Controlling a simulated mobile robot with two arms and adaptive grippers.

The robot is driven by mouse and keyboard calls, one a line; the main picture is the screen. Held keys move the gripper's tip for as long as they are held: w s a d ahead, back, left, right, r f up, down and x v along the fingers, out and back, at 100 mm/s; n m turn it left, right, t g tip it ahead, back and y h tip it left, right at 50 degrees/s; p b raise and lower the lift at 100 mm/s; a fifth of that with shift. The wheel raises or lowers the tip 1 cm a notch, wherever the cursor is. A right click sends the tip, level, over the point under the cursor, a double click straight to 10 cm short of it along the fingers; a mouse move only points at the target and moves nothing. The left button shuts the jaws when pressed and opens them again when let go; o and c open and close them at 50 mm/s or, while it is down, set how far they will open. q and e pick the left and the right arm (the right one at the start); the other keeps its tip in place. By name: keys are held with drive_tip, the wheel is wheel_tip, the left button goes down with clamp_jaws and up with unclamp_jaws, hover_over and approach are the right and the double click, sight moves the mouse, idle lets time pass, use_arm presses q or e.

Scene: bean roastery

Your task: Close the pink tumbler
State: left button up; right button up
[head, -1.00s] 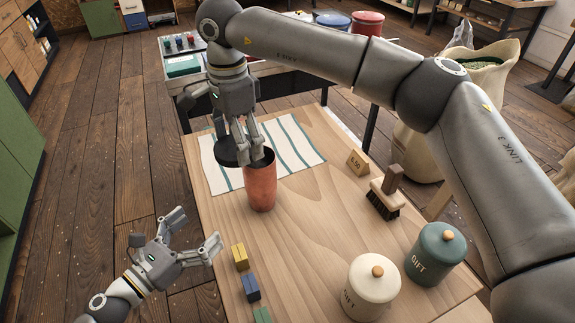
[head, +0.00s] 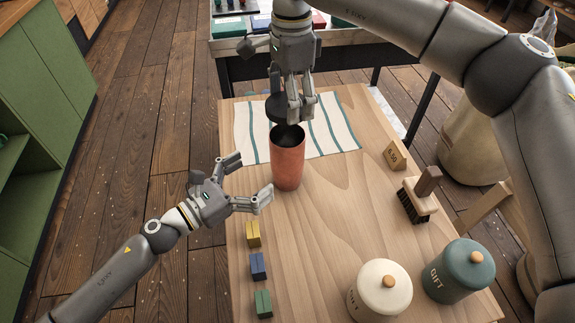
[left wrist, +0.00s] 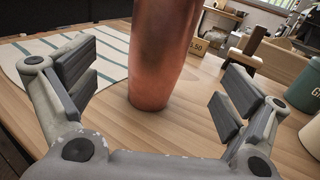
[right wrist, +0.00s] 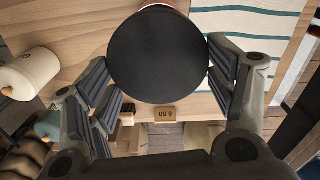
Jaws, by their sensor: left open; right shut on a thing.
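The pink tumbler (head: 287,166) stands upright on the wooden table with its dark open top showing. My right gripper (head: 291,102) is shut on a round black lid (head: 274,108), held above and slightly behind the tumbler's mouth, apart from it. The lid's flat black face (right wrist: 158,55) fills the middle of the right wrist view and hides most of the tumbler. My left gripper (head: 249,179) is open and empty, low at the tumbler's left side. In the left wrist view the tumbler (left wrist: 162,50) stands between and beyond the spread fingers, not gripped.
A striped cloth (head: 340,128) lies behind the tumbler. Yellow (head: 253,234), blue (head: 258,266) and green (head: 263,303) blocks line the left edge. Cream (head: 380,290) and teal (head: 458,270) canisters, a brush (head: 418,200) and a price block (head: 396,155) stand to the right.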

sight(286, 155)
use_arm(q)
drive_tip(key=x, duration=1)
drive_tip(key=c, duration=1.5)
drive_tip(key=shift+c, duration=0.2)
use_arm(e)
drive_tip(key=shift+f, duration=2.45)
drive_tip(key=shift+f, duration=0.1)
drive_tip(key=shift+f, duration=0.8)
drive_tip(key=shift+f, duration=0.55)
